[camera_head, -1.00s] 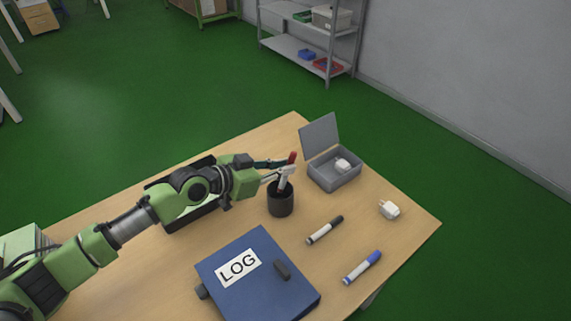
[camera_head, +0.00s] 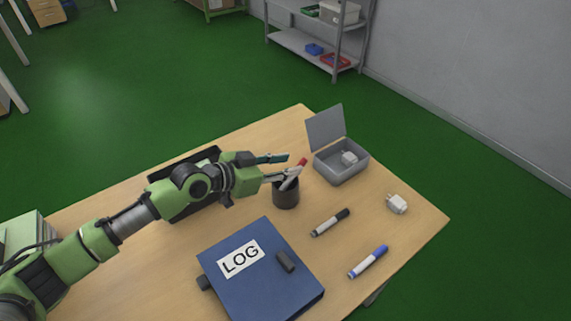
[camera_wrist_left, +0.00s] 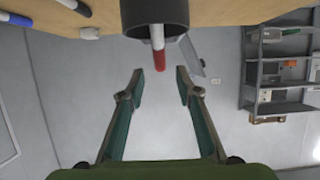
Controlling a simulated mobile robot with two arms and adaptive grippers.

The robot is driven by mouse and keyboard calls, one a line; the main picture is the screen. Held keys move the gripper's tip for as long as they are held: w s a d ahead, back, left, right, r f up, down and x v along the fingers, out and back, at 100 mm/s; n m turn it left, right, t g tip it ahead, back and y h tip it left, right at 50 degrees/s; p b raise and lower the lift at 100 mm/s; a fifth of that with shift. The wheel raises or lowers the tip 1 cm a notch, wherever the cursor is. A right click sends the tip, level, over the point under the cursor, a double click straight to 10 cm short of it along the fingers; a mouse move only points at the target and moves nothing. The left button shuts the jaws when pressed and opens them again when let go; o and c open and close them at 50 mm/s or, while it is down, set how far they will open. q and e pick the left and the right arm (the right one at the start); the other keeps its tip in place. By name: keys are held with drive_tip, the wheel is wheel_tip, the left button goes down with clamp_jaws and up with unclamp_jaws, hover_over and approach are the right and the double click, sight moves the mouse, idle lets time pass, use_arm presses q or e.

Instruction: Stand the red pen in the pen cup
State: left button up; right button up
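The red pen (camera_head: 291,183), white with a red cap, stands in the dark pen cup (camera_head: 286,198), leaning right with its red end up over the rim. In the left wrist view, the pen (camera_wrist_left: 159,55) sticks out of the cup (camera_wrist_left: 150,14), which appears upside down at the top. My left gripper (camera_head: 287,166) is open beside the pen's upper end. In the wrist view its two fingers (camera_wrist_left: 160,78) are spread apart with nothing between them, and the red cap lies just beyond the tips. The pen's lower end is hidden in the cup. My right gripper is not in view.
An open grey box (camera_head: 340,172) with a white plug inside stands behind the cup. A black marker (camera_head: 330,223), a blue marker (camera_head: 368,262) and a white plug (camera_head: 397,204) lie to the right. A blue LOG binder (camera_head: 258,276) lies in front.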

use_arm(q)
drive_tip(key=v, duration=1.2)
idle(0.9)
